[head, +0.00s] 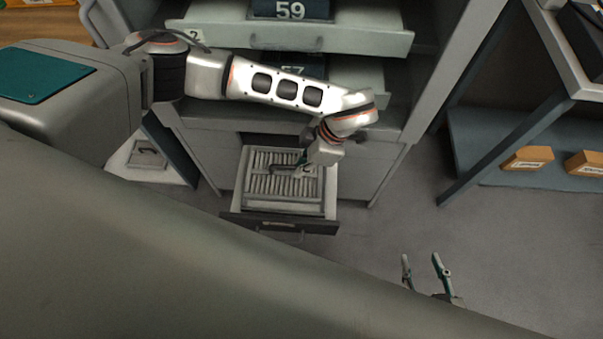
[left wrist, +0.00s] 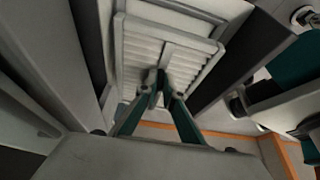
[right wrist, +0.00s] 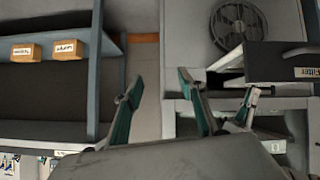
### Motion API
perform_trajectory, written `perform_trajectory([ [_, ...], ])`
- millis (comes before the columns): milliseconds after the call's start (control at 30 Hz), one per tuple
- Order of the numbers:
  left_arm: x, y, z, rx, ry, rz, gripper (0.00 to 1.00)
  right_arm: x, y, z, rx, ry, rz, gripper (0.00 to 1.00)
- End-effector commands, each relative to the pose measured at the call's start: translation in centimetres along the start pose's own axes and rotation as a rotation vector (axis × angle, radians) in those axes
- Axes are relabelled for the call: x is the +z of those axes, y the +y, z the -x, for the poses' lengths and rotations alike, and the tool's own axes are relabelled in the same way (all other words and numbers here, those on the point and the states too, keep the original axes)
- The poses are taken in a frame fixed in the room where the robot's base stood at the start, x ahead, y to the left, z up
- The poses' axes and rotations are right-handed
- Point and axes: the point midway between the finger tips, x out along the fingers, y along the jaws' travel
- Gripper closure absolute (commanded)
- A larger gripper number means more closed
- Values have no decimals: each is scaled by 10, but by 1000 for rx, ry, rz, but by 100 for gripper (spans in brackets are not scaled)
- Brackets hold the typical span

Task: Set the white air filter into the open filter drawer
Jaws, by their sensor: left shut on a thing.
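The white air filter (head: 262,183), a pleated panel with a pale frame and a middle bar, lies at the open filter drawer (head: 233,216) in the head view. It appears to be within the drawer's walls; whether it rests on the bottom cannot be told. My left gripper (head: 296,169) is over the filter, shut on its middle bar. In the left wrist view the fingers (left wrist: 160,82) meet at the bar of the filter (left wrist: 140,62). My right gripper (head: 425,262) is open and empty, low at the right, away from the drawer; its fingers (right wrist: 160,80) are spread in the right wrist view.
Above the drawer, an open shelf tray (head: 370,40) holds a dark box marked 59 (head: 290,9). A blue-grey rack at the right holds small orange boxes (head: 527,158). A dark panel (head: 168,148) stands left of the drawer. The floor (head: 400,225) to the right is clear.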

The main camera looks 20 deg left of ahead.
Motion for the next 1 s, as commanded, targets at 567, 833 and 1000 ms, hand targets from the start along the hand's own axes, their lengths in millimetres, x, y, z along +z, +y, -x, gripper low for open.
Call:
perform_trajectory([
  [567,21,2,-50,2,-1,1,100,-7,-1,-5,-3,17,-6,60],
  [833,22,1,-54,1,1,1,90,-2,-3,-4,-6,9,-8,60],
  [1000,22,1,-53,1,0,1,76,3,-4,-4,-8,1,-8,60],
])
